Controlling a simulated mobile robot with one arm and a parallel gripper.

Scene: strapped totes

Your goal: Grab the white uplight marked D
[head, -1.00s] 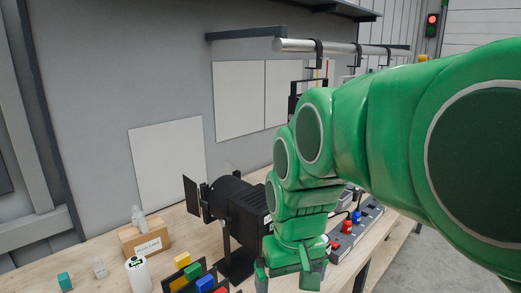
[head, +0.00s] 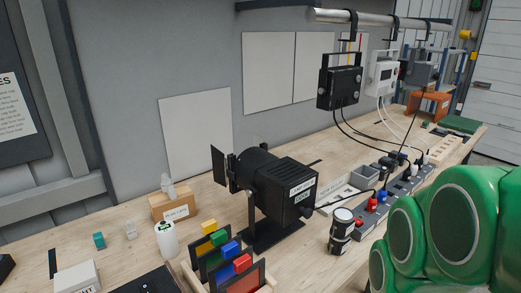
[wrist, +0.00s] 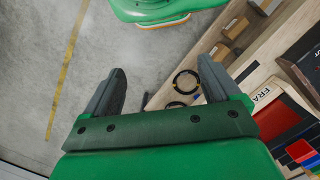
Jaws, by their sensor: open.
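A white box-shaped light (head: 382,74) hangs from the overhead pipe in the head view, between a black light (head: 340,86) and a grey one (head: 421,70). A white cable runs down from it. I cannot read a letter D on it. A small white cylinder (head: 166,240) with a dark mark near its top also stands on the bench at left; its mark is unreadable. My gripper (wrist: 161,76) is open and empty in the wrist view, over the floor beside the bench edge, and neither white thing shows between its fingers. My gripper is out of the head view.
On the bench (head: 120,235) stand a black spotlight (head: 290,185), a black cylinder (head: 341,232), a rack of coloured gel frames (head: 225,262) and a power strip (head: 385,203) with plugs. The wrist view shows black cable rings (wrist: 186,82) and cardboard boxes (wrist: 235,27).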

